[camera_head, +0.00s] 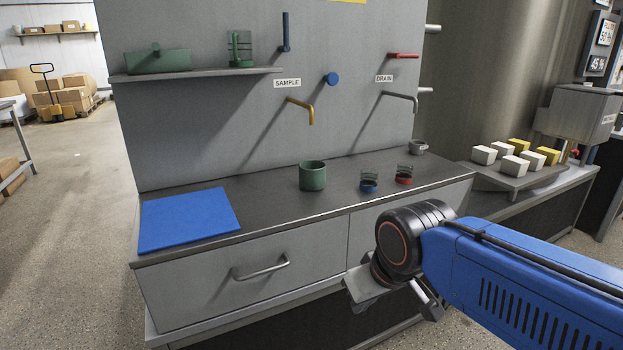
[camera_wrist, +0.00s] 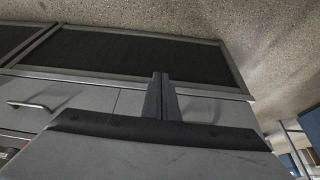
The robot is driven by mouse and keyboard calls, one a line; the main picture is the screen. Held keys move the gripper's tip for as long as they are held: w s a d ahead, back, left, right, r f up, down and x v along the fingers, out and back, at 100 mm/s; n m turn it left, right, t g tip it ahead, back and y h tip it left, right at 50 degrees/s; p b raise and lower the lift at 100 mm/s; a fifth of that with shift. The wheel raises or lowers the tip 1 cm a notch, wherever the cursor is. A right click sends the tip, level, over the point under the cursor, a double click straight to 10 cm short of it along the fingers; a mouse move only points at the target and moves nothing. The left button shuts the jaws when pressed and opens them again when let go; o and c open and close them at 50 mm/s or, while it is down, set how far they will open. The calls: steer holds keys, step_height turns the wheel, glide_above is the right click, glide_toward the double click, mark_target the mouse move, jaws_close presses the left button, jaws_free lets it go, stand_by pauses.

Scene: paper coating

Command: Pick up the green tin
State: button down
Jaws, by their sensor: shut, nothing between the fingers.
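The green tin (camera_head: 312,176) is an open-topped cylinder standing upright on the dark counter (camera_head: 270,204), right of the blue mat, in the head view. My gripper (camera_head: 398,300) is in front of the counter's drawers, below the counter top and to the right of the tin, apart from it. In the wrist view my gripper's two fingers (camera_wrist: 161,95) are together with nothing between them. The wrist view shows drawer fronts and floor, not the tin.
A blue mat (camera_head: 188,218) lies at the counter's left. A grey cup (camera_head: 418,147) is further back. A brass spout (camera_head: 304,108) and a grey spout (camera_head: 404,99) jut from the wall.

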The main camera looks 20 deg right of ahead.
steer(key=c, duration=2.5)
jaws_free()
steer(key=o, duration=1)
steer(key=shift+w+d+r+n, duration=0.1)
steer(key=shift+w+d+n, duration=0.15)
steer(key=shift+w+n, duration=0.15)
steer(key=o, duration=1.1)
steer(key=w+d+n+h, duration=0.1)
steer(key=w+d+r+n+h, duration=0.1)
steer(key=w+n, duration=0.1)
steer(key=w+d+r+n, duration=0.1)
steer(key=w+n, duration=0.1)
steer(key=shift+w+d+r+h, duration=0.1)
steer(key=shift+w+d+h, duration=0.05)
steer(key=shift+d+h, duration=0.25)
steer(key=n+t+h, duration=0.5)
steer(key=n+h, duration=0.1)
steer(key=n, duration=1.6)
glide_toward(313, 172)
steer(key=shift+w+d+f, duration=0.1)
steer(key=shift+w+f, duration=0.15)
steer(key=shift+w, duration=0.3)
steer(key=shift+w+d+f, duration=0.1)
steer(key=shift+w+f, duration=0.2)
steer(key=shift+w, duration=0.3)
steer(key=x, duration=1.1)
steer(key=shift+w+d, duration=0.25)
steer(key=shift+x, duration=2.75)
